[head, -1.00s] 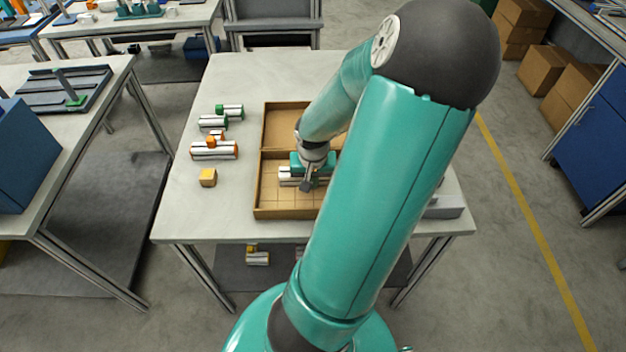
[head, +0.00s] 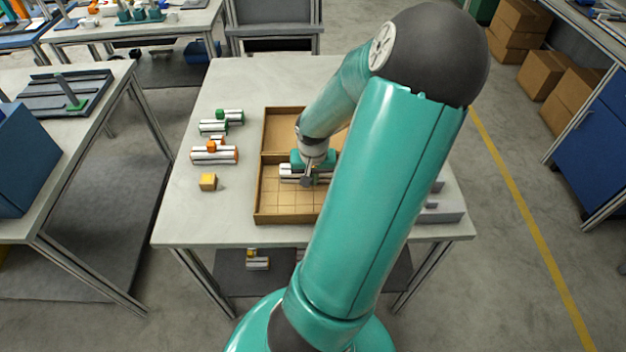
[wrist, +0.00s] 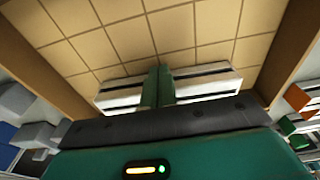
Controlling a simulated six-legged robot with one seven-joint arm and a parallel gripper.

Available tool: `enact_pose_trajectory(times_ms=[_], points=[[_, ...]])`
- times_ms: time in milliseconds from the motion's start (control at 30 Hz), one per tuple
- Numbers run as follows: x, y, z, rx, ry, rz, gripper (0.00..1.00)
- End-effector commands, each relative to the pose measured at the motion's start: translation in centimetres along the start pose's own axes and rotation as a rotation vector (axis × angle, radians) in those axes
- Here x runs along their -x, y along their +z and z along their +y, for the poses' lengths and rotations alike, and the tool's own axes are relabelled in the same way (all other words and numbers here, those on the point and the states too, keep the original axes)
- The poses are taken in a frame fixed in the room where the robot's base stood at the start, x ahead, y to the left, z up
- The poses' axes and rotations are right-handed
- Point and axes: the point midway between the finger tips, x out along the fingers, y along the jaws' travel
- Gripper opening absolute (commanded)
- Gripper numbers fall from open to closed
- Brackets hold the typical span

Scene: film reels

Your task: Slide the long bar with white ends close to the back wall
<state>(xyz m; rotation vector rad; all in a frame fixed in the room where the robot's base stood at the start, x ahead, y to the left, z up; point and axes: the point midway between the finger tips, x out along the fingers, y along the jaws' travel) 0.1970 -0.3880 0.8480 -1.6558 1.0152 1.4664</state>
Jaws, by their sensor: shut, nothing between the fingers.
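The long bar with white ends (head: 288,172) lies crosswise in the front, grid-floored part of the brown tray (head: 256,190). It is close to the wall (head: 268,154) at the back of that part, and I cannot tell if it touches. My gripper (head: 308,181) is low at the bar, on its front side. In the wrist view, the white left end (wrist: 115,98) and right end (wrist: 215,85) show either side of my shut fingers (wrist: 158,84). The fingers hide the bar's middle. My arm hides the tray's right side in the head view.
Green-ended pieces (head: 229,116), an orange-ended piece (head: 215,155) and a yellow-orange cube (head: 208,182) lie on the table left of the tray. Grey blocks (head: 440,212) stand at the right. The tray's front grid floor (head: 280,202) is clear where visible.

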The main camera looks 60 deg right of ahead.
Motion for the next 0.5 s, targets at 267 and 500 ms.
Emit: enact_pose_trajectory(times_ms=[267,500], points=[[-0.1,-1.1,0.0,0.0,-0.001,0.001,0.0],[-0.2,-1.9,-0.1,0.0,-0.002,0.001,0.0]])
